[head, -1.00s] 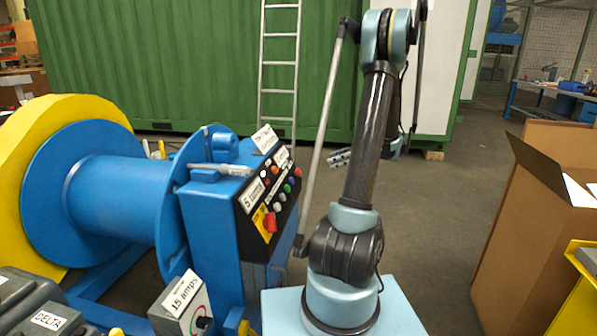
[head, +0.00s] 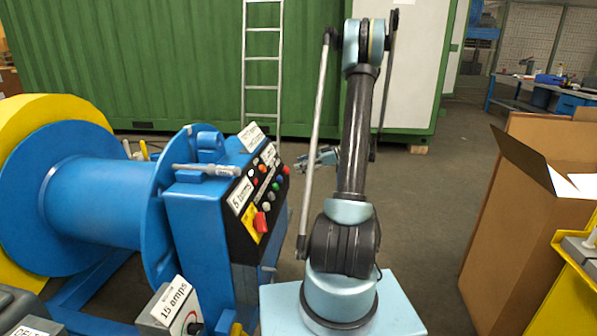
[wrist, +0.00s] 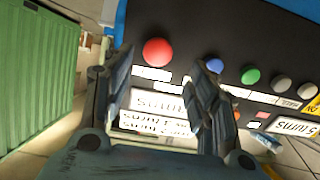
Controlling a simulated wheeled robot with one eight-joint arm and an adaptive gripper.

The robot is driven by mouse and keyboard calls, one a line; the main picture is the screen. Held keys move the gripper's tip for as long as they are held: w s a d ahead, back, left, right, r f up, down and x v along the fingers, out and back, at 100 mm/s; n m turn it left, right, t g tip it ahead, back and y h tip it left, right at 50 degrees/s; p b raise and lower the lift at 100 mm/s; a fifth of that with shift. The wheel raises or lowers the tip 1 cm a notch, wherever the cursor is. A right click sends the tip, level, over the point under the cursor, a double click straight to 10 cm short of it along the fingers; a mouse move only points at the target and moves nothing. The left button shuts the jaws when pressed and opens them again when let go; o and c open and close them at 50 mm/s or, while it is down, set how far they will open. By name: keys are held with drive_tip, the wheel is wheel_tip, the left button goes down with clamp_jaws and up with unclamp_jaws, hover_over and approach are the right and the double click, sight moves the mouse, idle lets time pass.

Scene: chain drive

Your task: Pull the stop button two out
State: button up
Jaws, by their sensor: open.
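The control panel (head: 262,190) slopes on the blue machine and carries several coloured buttons. In the wrist view a round red button (wrist: 157,51) sits at the panel's end, and it also shows in the head view (head: 286,170). I cannot tell from its label whether this is stop button two. A larger red knob (head: 260,222) stands on a yellow plate at the panel's near end. My gripper (wrist: 166,62) is open and empty, its fingers either side of the line to the red button. In the head view my gripper (head: 324,156) is right of the panel, apart from it.
Blue (wrist: 215,65) and green (wrist: 250,76) buttons sit in a row beside the red one. A white label plate (wrist: 155,103) shows between the fingers. A cardboard box (head: 525,210) stands at the right.

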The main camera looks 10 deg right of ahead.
sight(288, 169)
drive_tip(key=x, duration=0.6)
drive_tip(key=shift+w+a+f, duration=0.1)
drive_tip(key=shift+a+f, duration=0.05)
